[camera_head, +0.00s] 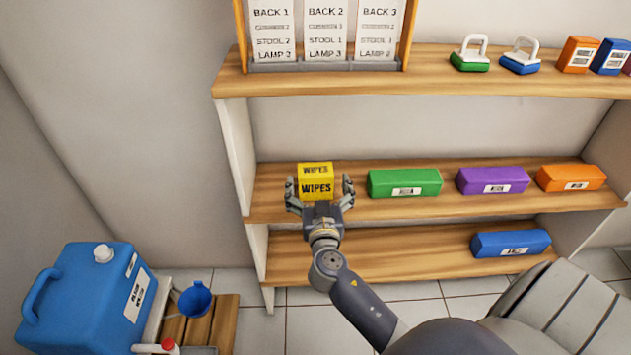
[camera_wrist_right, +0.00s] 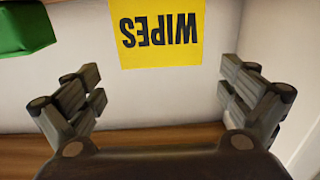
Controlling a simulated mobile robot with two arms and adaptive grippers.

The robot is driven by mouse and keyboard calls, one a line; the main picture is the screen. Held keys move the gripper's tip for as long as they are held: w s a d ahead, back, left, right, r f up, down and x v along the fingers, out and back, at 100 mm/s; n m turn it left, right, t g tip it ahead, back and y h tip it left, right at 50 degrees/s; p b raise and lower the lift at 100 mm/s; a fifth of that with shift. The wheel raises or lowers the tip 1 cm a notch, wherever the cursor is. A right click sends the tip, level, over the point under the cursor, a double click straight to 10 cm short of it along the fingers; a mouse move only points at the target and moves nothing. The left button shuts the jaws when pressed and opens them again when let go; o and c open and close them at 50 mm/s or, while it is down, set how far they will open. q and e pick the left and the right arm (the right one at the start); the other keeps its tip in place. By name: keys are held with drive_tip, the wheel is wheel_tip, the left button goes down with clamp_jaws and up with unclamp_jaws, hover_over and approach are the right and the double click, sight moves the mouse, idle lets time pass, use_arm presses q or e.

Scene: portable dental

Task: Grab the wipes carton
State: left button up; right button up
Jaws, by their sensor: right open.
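The yellow wipes carton (camera_head: 315,185) is at the left end of the middle shelf, its black WIPES label facing me. My right gripper (camera_head: 320,190) is at the carton's front, with one finger to each side of it. In the right wrist view the carton (camera_wrist_right: 161,35) appears upside down beyond the open fingers of the right gripper (camera_wrist_right: 160,97). Clear gaps show between carton and fingers there, and it is not held. My left gripper is not in view.
A green box (camera_head: 404,183) stands right of the carton, then a purple box (camera_head: 492,181) and an orange box (camera_head: 571,178). The shelf's left side panel (camera_head: 238,150) is close on the left. The upper shelf (camera_head: 430,85) is above. A blue box (camera_head: 511,244) is on the lower shelf.

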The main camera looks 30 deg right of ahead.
sight(316, 178)
drive_tip(key=x, duration=0.5)
drive_tip(key=shift+w+f+p, duration=0.15)
drive_tip(key=shift+f+p, duration=0.1)
drive_tip(key=shift+p, duration=0.05)
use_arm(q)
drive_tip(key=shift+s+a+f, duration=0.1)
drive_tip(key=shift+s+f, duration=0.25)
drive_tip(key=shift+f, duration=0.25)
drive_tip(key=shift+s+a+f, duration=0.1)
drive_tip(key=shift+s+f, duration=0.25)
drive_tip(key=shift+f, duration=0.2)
use_arm(e)
drive_tip(key=shift+w+d, duration=0.1)
drive_tip(key=shift+w, duration=0.2)
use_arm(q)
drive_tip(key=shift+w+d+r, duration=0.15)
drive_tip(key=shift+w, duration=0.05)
use_arm(e)
drive_tip(key=c, duration=1.2)
